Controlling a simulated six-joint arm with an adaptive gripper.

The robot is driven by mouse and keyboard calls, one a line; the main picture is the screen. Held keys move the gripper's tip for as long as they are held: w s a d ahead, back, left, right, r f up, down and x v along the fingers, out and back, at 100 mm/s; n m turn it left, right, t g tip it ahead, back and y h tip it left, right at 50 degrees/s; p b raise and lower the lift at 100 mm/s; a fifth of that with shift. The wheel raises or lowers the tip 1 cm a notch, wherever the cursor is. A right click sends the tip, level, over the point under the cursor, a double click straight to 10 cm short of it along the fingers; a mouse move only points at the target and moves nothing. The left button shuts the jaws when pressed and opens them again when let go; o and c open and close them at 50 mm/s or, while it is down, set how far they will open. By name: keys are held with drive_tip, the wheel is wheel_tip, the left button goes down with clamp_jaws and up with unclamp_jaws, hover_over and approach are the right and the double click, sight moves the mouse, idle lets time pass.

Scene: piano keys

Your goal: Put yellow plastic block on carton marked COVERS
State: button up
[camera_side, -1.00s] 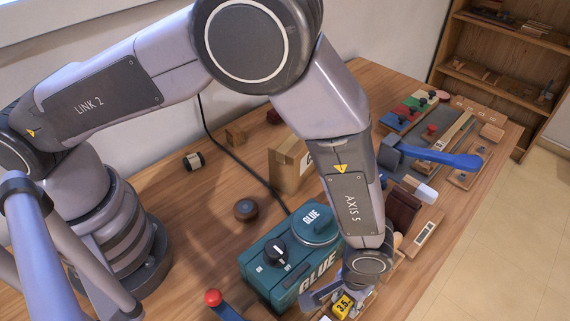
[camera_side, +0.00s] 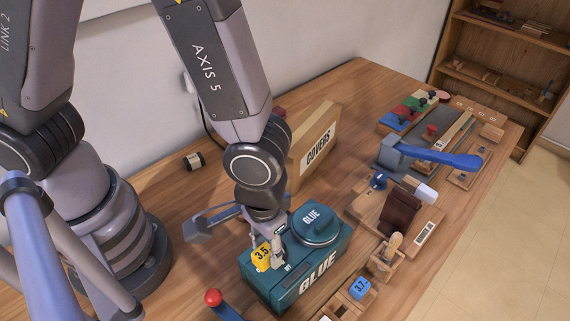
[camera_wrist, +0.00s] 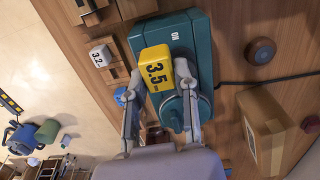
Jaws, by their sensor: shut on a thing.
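The yellow plastic block marked 3.5 (camera_side: 262,254) is held between the fingers of my gripper (camera_side: 268,250), over the left end of the teal GLUE box. In the wrist view the yellow block (camera_wrist: 157,68) sits between both fingertips (camera_wrist: 160,84), with its number facing the camera. I cannot tell how large the gap to the glue box is. The carton marked COVERS (camera_side: 316,150) stands upright behind the glue box, near the wall side of the table. It shows at the right of the wrist view (camera_wrist: 270,132), apart from my gripper.
The teal GLUE box (camera_side: 300,282) with its round lidded pot lies below my gripper. A blue block marked 3.7 (camera_side: 360,288) sits in a wooden holder. A red-knobbed lever (camera_side: 213,298) stands at the front. A blue-handled tool (camera_side: 440,157) lies right of the carton.

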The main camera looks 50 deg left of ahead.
drive_tip(key=w+a+r+n, duration=0.4)
drive_tip(key=a+n, duration=0.2)
drive_tip(key=a, duration=0.1)
drive_tip(key=w+a+r+n, duration=0.35)
drive_tip(key=a+n, duration=0.25)
drive_tip(key=a, duration=0.2)
drive_tip(key=w+a+r+n, duration=0.4)
drive_tip(key=a+r+n, duration=0.1)
drive_tip(key=a+n, duration=0.15)
hover_over(307, 144)
drive_tip(key=s+a, duration=0.2)
drive_tip(key=a, duration=0.4)
drive_tip(key=shift+m, duration=0.35)
wheel_tip(307, 144, down, 8)
drive_tip(key=shift+w+d+f, duration=0.1)
drive_tip(key=shift+w+d, duration=0.05)
drive_tip(key=shift+w+d+f, duration=0.1)
drive_tip(key=shift+w+f, duration=0.55)
drive_tip(key=shift+f, duration=1.55)
